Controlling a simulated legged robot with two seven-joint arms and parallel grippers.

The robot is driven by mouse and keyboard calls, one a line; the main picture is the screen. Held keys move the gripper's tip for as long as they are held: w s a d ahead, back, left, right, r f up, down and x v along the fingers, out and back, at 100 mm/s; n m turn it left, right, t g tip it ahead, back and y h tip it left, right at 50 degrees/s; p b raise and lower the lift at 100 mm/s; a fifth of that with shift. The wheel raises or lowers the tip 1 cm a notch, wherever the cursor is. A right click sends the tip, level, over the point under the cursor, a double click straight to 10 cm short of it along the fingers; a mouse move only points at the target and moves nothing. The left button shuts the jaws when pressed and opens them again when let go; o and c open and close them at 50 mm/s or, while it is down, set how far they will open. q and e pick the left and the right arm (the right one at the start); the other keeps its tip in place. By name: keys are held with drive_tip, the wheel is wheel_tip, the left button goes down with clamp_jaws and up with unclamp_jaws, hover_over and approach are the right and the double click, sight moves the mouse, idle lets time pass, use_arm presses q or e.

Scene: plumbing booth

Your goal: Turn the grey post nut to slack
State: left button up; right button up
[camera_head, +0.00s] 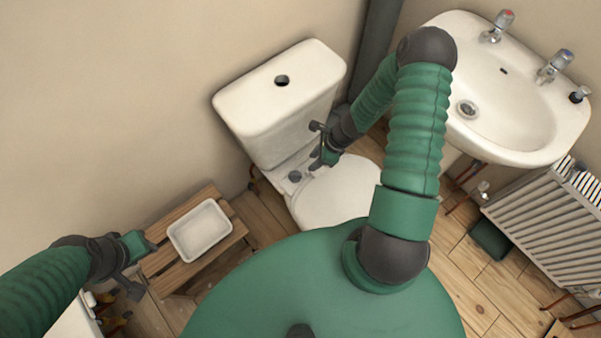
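The grey post nut (295,176) appears to be the small grey round piece on the back ledge of the toilet, behind the seat and below the cistern. My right gripper (318,160) hangs over the toilet just to the right of it, with a small gap between them in the picture. Its fingers overlap in this view, so their opening is unclear. My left gripper (140,267) is at the lower left, beside the wooden stool, with its fingers apart and nothing between them.
The white cistern (283,95) stands behind the toilet seat (345,190). A wooden stool (163,262) with a white tray (200,229) is at the left. A basin (510,105) and a radiator (540,225) are at the right.

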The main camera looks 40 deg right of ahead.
sight(299, 174)
drive_tip(key=b+x, duration=0.3)
drive_tip(key=x, duration=0.9)
drive_tip(key=shift+w+f+b, duration=0.15)
drive_tip(key=shift+f+b, duration=0.15)
drive_tip(key=c, duration=0.7)
clamp_jaws()
